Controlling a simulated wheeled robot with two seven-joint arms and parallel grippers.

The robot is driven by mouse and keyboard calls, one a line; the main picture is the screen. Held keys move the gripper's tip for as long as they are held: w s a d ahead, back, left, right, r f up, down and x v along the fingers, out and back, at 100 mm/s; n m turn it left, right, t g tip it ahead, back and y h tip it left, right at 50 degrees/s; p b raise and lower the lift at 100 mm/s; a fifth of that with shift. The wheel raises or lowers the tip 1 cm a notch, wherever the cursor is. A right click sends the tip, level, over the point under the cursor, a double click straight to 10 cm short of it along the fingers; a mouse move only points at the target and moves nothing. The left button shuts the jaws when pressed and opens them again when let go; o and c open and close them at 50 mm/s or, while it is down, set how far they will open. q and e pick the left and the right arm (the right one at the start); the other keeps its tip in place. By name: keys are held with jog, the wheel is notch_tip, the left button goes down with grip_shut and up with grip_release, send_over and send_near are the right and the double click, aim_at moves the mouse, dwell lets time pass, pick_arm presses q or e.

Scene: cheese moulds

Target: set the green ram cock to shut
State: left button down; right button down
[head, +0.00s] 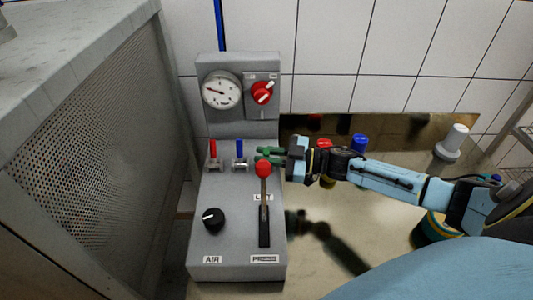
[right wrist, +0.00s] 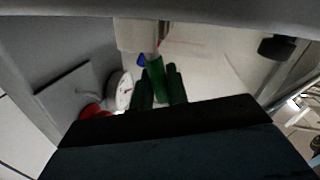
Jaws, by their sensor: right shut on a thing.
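My right gripper (right wrist: 160,88) is shut on this handle. In the head view the right gripper (head: 268,156) reaches in from the right to the right end of the row of cocks on the grey panel. The fingers hide most of the green cock there, so its exact angle is hard to tell. My left gripper is not in view.
A red cock (head: 213,150) and a blue cock (head: 239,150) stand left of the gripper, handles up. A red-knobbed lever (head: 263,172) stands close in front. A gauge (head: 221,90), a red selector (head: 262,93) and a black knob (head: 213,218) are also on the panel.

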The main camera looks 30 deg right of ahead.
jog(key=shift+w+d+r+m+g+p, duration=0.25)
jog(key=shift+w+r+m+g+p, duration=0.1)
jog(key=shift+m+p, duration=0.35)
jog(key=shift+w+d+m+p, duration=0.3)
jog(key=shift+w+m+p, duration=0.25)
jog(key=shift+m+p, duration=0.45)
jog(key=shift+w+d+f+m+g, duration=0.1)
jog(key=shift+w+d+m+g, duration=0.2)
jog(key=shift+m, duration=0.5)
jog(key=shift+w+d+f+m+g+p, duration=0.15)
jog(key=shift+w+m+g+p, duration=0.1)
jog(key=shift+m, duration=0.35)
jog(key=shift+w+d+f+m+g+p, duration=0.15)
jog(key=shift+w+m, duration=0.1)
jog(key=shift+m, duration=0.35)
jog(key=shift+a, duration=0.1)
jog(key=c, duration=1.4)
grip_release()
jog(key=shift+c, duration=0.2)
